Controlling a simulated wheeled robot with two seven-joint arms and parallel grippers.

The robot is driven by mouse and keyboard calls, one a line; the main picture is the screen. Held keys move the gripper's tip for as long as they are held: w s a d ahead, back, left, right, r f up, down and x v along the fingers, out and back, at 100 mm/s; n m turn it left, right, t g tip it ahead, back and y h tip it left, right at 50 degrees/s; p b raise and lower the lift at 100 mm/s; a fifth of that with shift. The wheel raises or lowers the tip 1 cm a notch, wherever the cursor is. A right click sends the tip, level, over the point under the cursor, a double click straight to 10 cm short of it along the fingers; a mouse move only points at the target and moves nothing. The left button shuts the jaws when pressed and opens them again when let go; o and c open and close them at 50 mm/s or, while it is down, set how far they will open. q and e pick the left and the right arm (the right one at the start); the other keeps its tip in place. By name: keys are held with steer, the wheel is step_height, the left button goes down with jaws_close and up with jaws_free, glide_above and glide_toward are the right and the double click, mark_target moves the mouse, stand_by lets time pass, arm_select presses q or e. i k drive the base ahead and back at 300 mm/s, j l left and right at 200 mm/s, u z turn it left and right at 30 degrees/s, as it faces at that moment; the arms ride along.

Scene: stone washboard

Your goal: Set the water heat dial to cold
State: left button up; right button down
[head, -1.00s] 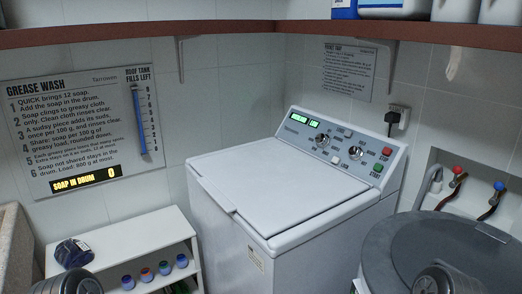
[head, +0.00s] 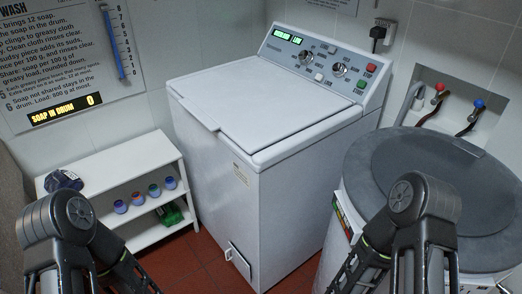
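The white washing machine (head: 255,115) stands in the middle of the head view with its lid shut. Its sloped control panel (head: 322,62) carries two round dials, a left dial (head: 305,57) and a right dial (head: 339,69). Their labels are too small to read, so I cannot tell which is the water heat dial or where either points. Green displays (head: 288,37) are lit at the panel's left. Parts of both my arms show at the bottom, well short of the panel. Neither gripper's fingertips are in the picture.
A grey round lid (head: 425,160) tops a drum at the right. Red (head: 439,88) and blue (head: 478,104) taps sit in a wall recess behind it. A white shelf (head: 120,163) with small jars stands at the left. Red floor tiles show between shelf and machine.

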mark_target(339, 70)
steer(key=i+j, duration=0.9)
steer(key=i+j+z, duration=0.25)
steer(key=k+z, duration=0.1)
steer(key=z, duration=2)
